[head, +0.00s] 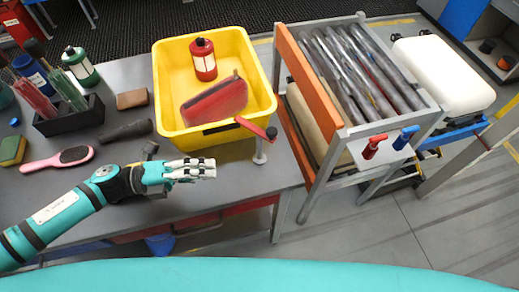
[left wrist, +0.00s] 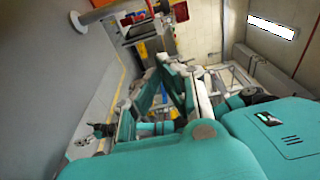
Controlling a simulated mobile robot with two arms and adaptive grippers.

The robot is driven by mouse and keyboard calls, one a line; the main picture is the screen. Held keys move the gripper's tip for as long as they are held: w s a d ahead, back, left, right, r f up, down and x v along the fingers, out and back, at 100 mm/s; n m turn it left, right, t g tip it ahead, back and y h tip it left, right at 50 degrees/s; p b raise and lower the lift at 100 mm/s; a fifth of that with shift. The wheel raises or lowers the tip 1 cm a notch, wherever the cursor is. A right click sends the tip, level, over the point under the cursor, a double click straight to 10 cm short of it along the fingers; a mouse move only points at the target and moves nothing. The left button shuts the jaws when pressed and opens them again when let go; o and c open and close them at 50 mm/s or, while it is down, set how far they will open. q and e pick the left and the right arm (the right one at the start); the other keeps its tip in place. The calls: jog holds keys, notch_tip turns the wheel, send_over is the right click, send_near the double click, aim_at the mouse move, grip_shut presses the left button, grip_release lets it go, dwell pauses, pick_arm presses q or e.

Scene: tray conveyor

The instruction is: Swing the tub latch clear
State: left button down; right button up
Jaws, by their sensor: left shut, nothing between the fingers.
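The yellow tub (head: 180,138) stands on the grey bench near its right end. A red latch arm (head: 252,127) sits on a pale post (head: 260,151) at the tub's front right corner and reaches across the front rim. A red canister (head: 203,60) and a red pouch (head: 215,101) are in the tub. My left gripper (head: 209,168) is shut and empty, in front of the tub and left of the post, apart from the latch. Its fingers also show in the left wrist view (left wrist: 172,85). My right gripper is out of view.
Right of the bench stands a metal rack with an orange side board (head: 300,95) and red and blue handles (head: 374,146). A dark cylinder (head: 125,131), a brown block (head: 132,99), a pink brush (head: 60,160) and a black caddy (head: 72,118) lie left of the tub.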

pick_arm(q)
jog(key=w+d+p, duration=0.5)
jog(key=d, duration=0.7)
jog(key=shift+p, duration=0.3)
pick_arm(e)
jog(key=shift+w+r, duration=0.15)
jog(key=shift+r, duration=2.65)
pick_arm(q)
jog(key=shift+d, duration=0.1)
jog(key=shift+d, duration=0.1)
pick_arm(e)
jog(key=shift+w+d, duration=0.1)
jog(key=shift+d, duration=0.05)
